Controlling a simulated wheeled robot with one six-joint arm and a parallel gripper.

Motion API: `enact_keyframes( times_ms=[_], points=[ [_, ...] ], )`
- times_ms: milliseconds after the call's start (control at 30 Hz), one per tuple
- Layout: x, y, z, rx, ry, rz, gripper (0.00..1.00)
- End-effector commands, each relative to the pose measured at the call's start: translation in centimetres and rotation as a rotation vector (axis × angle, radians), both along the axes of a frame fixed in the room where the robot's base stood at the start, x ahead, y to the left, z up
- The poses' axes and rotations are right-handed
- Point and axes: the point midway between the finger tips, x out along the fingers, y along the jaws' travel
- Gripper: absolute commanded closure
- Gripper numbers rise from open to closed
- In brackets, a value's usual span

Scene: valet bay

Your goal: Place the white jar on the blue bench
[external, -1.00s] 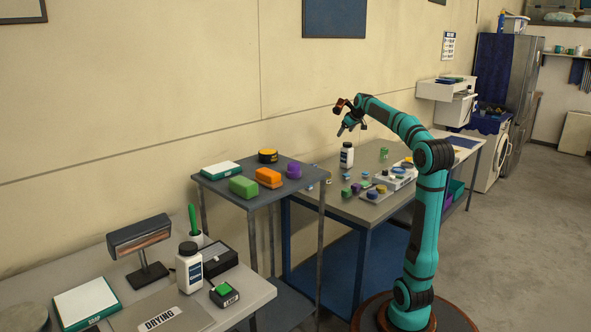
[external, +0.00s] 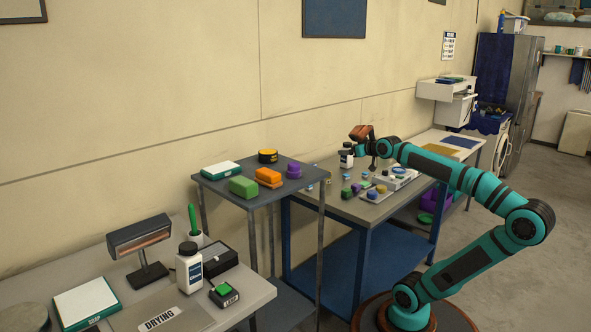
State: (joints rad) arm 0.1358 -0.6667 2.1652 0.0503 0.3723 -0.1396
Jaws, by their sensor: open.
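A white jar (external: 346,160) with a dark cap and dark label stands upright on the grey top of the blue-framed bench (external: 335,206), near its back left. My gripper (external: 362,155) is open and low over the bench, just right of this jar. One finger overlaps the jar's top in the picture; I cannot tell whether it touches. A second, similar white jar (external: 189,275) with a dark cap and blue label stands upright on the near left table, far from my gripper.
Several small coloured pieces and a white tray (external: 397,180) lie on the blue-framed bench, right of the jar. A grey stand (external: 222,184) holds green, orange and purple blocks. A heater lamp (external: 140,236), a green-handled brush (external: 193,222) and a drying plate (external: 160,312) crowd the near table.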

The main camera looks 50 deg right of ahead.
Motion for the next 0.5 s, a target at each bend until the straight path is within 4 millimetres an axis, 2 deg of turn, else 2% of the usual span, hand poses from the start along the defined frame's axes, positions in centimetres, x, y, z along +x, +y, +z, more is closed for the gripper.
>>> enact_keyframes(
  times_ms=[33,233,400,500],
  points=[
    [-1.6,1.0,-0.5,0.006,-0.036,0.015,0.22],
    [-6.2,3.7,-2.4,0.040,-0.166,0.063,0.22],
    [-8.6,4.8,-3.6,0.062,-0.233,0.092,0.22],
    [-9.2,5.1,-3.9,0.069,-0.252,0.099,0.22]
  ],
)
